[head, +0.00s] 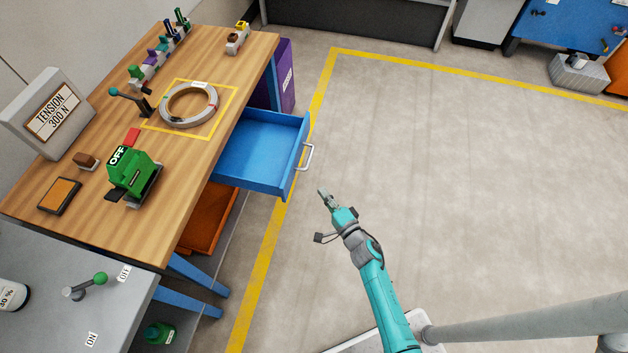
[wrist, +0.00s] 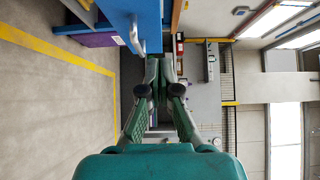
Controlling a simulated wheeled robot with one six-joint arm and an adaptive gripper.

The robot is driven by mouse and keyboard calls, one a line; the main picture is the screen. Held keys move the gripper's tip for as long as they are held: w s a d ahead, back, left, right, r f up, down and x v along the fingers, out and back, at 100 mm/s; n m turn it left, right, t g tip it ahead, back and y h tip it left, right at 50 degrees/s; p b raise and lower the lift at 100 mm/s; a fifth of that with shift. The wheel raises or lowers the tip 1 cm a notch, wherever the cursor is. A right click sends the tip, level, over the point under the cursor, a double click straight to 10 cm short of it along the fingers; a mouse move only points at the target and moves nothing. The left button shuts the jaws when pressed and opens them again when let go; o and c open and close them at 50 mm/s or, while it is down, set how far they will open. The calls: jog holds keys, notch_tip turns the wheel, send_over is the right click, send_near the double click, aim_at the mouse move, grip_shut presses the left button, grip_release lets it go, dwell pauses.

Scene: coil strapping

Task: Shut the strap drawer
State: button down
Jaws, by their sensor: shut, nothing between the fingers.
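The blue strap drawer (head: 254,152) is pulled out from under the right side of the wooden workbench. It looks empty inside. Its pale bar handle (head: 307,157) is on the drawer's right-hand front. My gripper (head: 323,194) is shut and empty, apart from the drawer, a little below and right of the handle in the head view. In the wrist view my gripper (wrist: 165,62) points ahead with its fingers together. The drawer front (wrist: 148,25) and the handle (wrist: 135,34) show there at the upper left of the fingers.
The workbench (head: 215,70) carries a steel coil (head: 189,104), a green strapping tool (head: 132,176) and a tension sign (head: 52,112). An orange bin (head: 208,222) sits below the drawer, and a purple bin (head: 287,77) stands behind it. The floor to the right is clear.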

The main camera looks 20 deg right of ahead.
send_near(292, 164)
jog(key=w+d, duration=0.3)
jog(key=w, duration=0.2)
jog(key=shift+w+a+f, duration=0.1)
jog(key=shift+w+a, duration=0.15)
jog(key=shift+a, duration=0.35)
jog(key=shift+w+a+f, duration=0.1)
jog(key=shift+w+a, duration=0.15)
jog(key=shift+a, duration=0.35)
jog(key=shift+w+a, duration=0.25)
jog(key=shift+a, duration=0.35)
jog(key=shift+a, duration=0.1)
